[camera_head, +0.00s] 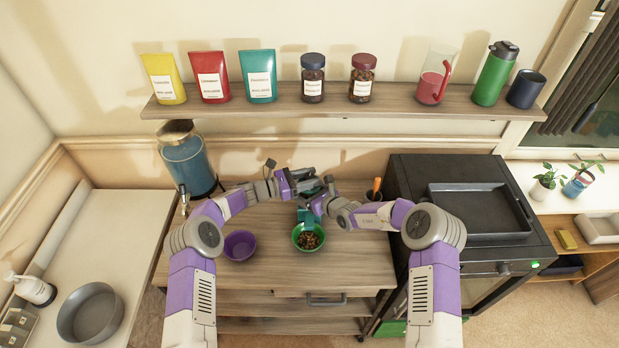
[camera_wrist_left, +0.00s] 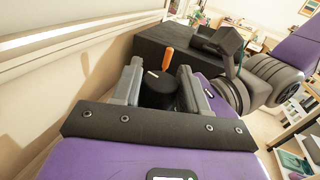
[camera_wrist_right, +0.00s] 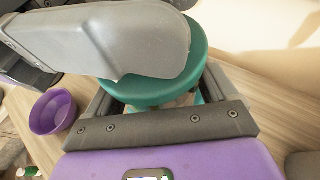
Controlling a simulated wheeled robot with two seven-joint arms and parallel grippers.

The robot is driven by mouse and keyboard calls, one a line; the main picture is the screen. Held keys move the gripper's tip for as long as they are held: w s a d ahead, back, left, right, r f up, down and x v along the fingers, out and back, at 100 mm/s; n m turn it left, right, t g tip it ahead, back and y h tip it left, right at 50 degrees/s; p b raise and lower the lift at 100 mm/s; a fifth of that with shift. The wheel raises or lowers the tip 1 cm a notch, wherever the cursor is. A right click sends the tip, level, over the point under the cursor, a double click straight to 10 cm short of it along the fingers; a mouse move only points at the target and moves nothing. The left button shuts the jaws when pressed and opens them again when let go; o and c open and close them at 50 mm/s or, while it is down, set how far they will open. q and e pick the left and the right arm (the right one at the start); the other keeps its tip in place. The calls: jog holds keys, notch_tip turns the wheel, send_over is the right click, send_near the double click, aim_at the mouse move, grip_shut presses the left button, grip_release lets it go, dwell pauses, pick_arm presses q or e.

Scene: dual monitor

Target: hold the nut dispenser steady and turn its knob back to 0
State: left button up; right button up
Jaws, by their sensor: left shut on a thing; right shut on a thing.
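The teal nut dispenser (camera_head: 305,214) stands on the wooden counter behind the green bowl (camera_head: 308,237), which holds nuts. My two grippers hide much of it in the head view. Its round teal lid (camera_wrist_right: 197,62) fills the middle of the right wrist view. My left gripper (camera_head: 300,183) is over the top of the dispenser. In the left wrist view its fingers are shut on a black knob (camera_wrist_left: 158,95) with a small white mark. My right gripper (camera_head: 325,199) is shut on the dispenser's body below the lid. The knob's setting cannot be read.
A purple bowl (camera_head: 240,245) stands left of the green bowl. A blue drink dispenser (camera_head: 187,162) stands at the back left. An orange handle (camera_head: 376,184) sticks up beside the black oven (camera_head: 470,240) on the right. A shelf (camera_head: 330,104) with bags and jars runs above.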

pick_arm(q)
jog(key=shift+a+n+t, duration=0.15)
jog(key=shift+n+t, duration=0.15)
jog(key=shift+t, duration=0.2)
jog(key=shift+c, duration=0.4)
jog(key=shift+n+t+y, duration=1.1)
jog(key=shift+n+t, duration=0.2)
jog(key=shift+t, duration=0.5)
jog(key=o, duration=1)
jog(key=shift+c, duration=0.2)
jog(key=v, duration=1.2)
